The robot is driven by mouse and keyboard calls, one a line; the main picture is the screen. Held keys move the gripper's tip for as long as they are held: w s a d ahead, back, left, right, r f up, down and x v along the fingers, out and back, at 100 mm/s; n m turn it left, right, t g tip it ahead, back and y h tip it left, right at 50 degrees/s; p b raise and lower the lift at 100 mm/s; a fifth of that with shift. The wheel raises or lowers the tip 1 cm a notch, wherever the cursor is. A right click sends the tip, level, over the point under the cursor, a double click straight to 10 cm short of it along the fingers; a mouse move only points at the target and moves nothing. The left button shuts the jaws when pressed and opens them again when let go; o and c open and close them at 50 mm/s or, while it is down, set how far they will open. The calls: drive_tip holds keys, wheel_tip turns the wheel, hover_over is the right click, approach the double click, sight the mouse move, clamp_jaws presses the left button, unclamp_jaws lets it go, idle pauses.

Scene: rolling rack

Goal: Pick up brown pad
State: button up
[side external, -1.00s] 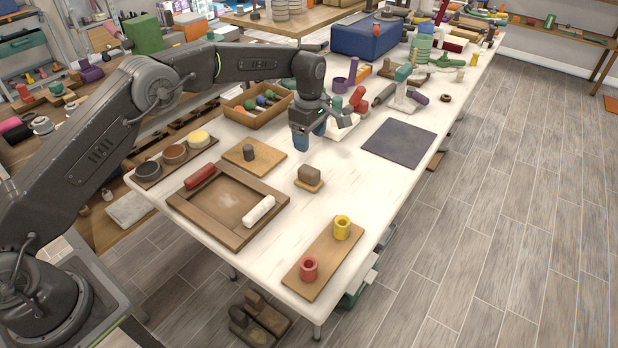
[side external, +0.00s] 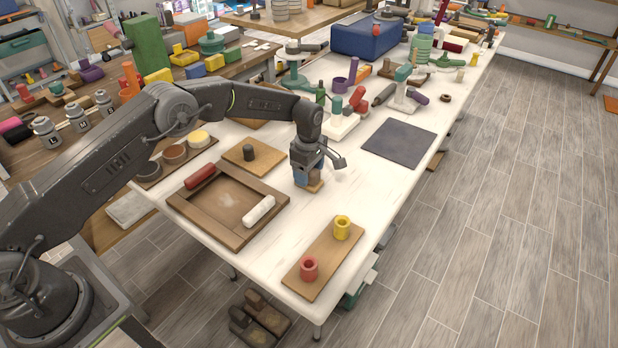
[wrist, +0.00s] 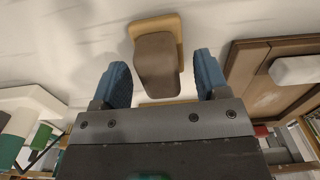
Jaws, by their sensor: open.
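The brown pad (wrist: 157,65) is a small rounded block on a tan wooden base (wrist: 160,25) on the white table. In the wrist view it lies between and just ahead of the two blue fingers of my gripper (wrist: 163,82), which are open and apart from it, with a gap on each side. In the side view my gripper (side external: 307,182) is low over the pad and hides most of it. The wooden base (side external: 316,187) shows beneath the fingers.
A wooden tray (side external: 184,207) with a red roller (side external: 200,175) and a white roller (side external: 259,210) is at the left. A board (side external: 298,278) with red and yellow cups stands in front. A dark mat (side external: 399,143) lies at right. Bare tabletop lies around the pad.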

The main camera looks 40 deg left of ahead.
drive_tip(key=shift+c, duration=0.5)
drive_tip(key=c, duration=0.9)
drive_tip(key=shift+r, duration=0.1)
drive_tip(key=shift+c, duration=0.2)
drive_tip(key=shift+r, duration=0.35)
drive_tip(key=r, duration=0.4)
drive_tip(key=shift+s+a, duration=0.1)
drive_tip(key=shift+a, duration=0.25)
drive_tip(key=s+a+r, duration=0.4)
drive_tip(key=a+r, duration=0.2)
drive_tip(key=a, duration=0.4)
drive_tip(key=shift+s+r, duration=0.1)
